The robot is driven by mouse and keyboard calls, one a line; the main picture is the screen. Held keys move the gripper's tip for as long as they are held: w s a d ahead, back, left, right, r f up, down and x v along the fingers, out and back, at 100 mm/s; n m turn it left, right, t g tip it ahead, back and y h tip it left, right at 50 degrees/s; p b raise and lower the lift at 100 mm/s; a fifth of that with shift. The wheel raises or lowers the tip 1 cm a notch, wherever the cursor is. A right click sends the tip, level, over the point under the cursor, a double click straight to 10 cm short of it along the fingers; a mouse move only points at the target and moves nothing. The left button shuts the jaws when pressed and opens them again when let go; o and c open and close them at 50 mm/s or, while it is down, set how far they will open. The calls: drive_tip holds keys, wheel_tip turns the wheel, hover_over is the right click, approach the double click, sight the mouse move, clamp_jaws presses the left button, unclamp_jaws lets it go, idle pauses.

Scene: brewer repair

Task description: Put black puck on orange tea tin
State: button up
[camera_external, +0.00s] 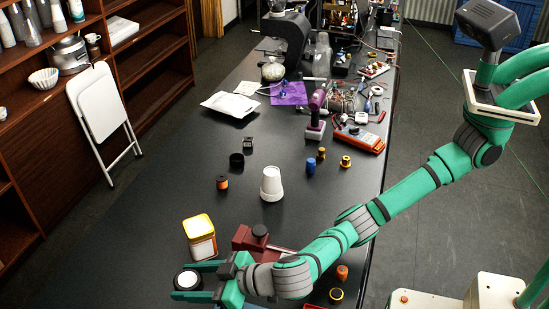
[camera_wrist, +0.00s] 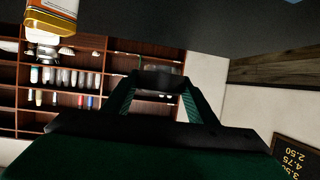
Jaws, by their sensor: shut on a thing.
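The orange tea tin (camera_external: 202,247) stands upright on the dark table, with a yellow lid (camera_external: 197,225) that is bare on top. In the wrist view the tin (camera_wrist: 50,18) shows at the upper left, upside down in the picture. My gripper (camera_external: 188,281) points left and is shut on the black puck (camera_external: 187,283), a short dark round piece with a white disc on top. The puck is in front of the tin and apart from it. In the wrist view a dark piece (camera_wrist: 160,79) sits between the fingertips. Its height above the table is unclear.
A dark red device (camera_external: 252,241) stands just right of the tin, close to my arm. A white cup (camera_external: 271,184), a black cylinder (camera_external: 237,160) and an orange spool (camera_external: 222,182) stand farther back. The table left of the tin is clear.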

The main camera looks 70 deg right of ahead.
sight(199, 226)
drive_tip(key=w+d+r+m+h, duration=0.1)
drive_tip(key=w+d+m+h, duration=0.3)
drive_tip(key=d, duration=0.7)
drive_tip(key=w+d+r+m+h, duration=0.2)
drive_tip(key=w+d, duration=0.4)
drive_tip(key=d, duration=0.5)
drive_tip(key=shift+g, duration=0.4)
drive_tip(key=shift+s+d+f, duration=0.1)
drive_tip(key=shift+f, duration=3.9)
drive_tip(key=shift+f, duration=0.15)
drive_tip(key=o, duration=1.3)
drive_tip(key=shift+c, duration=0.2)
drive_tip(key=shift+s, duration=0.1)
drive_tip(key=v, duration=1.2)
drive_tip(key=shift+a, duration=0.2)
